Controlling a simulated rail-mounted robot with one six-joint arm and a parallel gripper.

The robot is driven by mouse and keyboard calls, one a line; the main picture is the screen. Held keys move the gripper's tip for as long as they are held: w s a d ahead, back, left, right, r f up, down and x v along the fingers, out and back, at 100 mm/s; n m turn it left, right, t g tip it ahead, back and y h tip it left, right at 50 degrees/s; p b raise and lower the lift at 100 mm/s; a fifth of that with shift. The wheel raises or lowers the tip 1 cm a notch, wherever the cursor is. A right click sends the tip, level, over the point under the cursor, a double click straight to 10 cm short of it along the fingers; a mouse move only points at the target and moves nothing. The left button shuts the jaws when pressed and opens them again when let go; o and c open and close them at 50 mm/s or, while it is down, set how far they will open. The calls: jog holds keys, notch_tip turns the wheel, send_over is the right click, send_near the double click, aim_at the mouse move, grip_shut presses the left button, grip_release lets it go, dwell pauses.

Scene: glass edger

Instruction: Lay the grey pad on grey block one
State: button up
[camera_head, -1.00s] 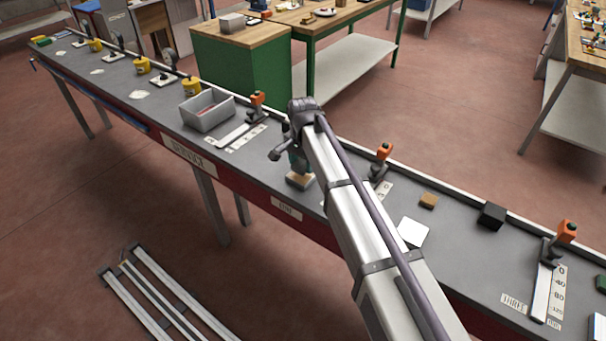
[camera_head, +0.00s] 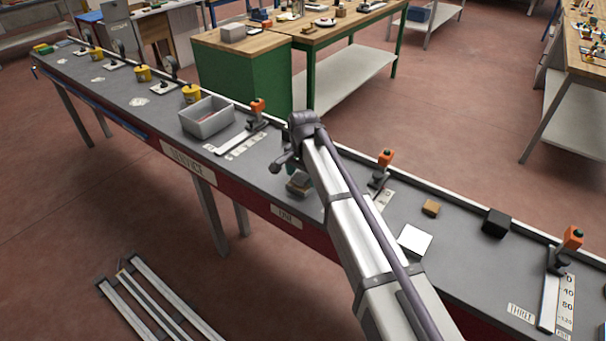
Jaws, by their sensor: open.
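My gripper (camera_head: 301,172) is over the bench at the label ONE, mostly hidden behind my arm; it is open. A small block (camera_head: 298,188) with a dark grey top and brownish lower side sits right under it. Whether the grey top is a separate pad, and whether the fingers touch it, is too small to tell. No other grey pad can be made out clearly.
The long grey bench (camera_head: 240,172) carries a grey bin (camera_head: 207,121), orange-handled clamps (camera_head: 257,108), a white square plate (camera_head: 414,241), a brown block (camera_head: 431,207) and a black block (camera_head: 496,222). Bench surface left of my gripper is clear.

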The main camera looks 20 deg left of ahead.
aim_at(304, 176)
notch_tip(304, 176, up, 12)
jog(key=p, duration=1.2)
jog(key=s+d+n, duration=0.1)
jog(key=s+d, duration=0.5)
jog(key=d, duration=0.7)
jog(key=s+d+n, duration=0.1)
jog(key=s+d, duration=0.5)
jog(key=d, duration=0.7)
jog(key=s+d+n, duration=0.1)
jog(key=s+d, duration=0.5)
jog(key=d, duration=0.7)
jog(key=shift+s+n, duration=0.3)
jog(key=shift+n, duration=0.1)
jog(key=shift+r, duration=0.1)
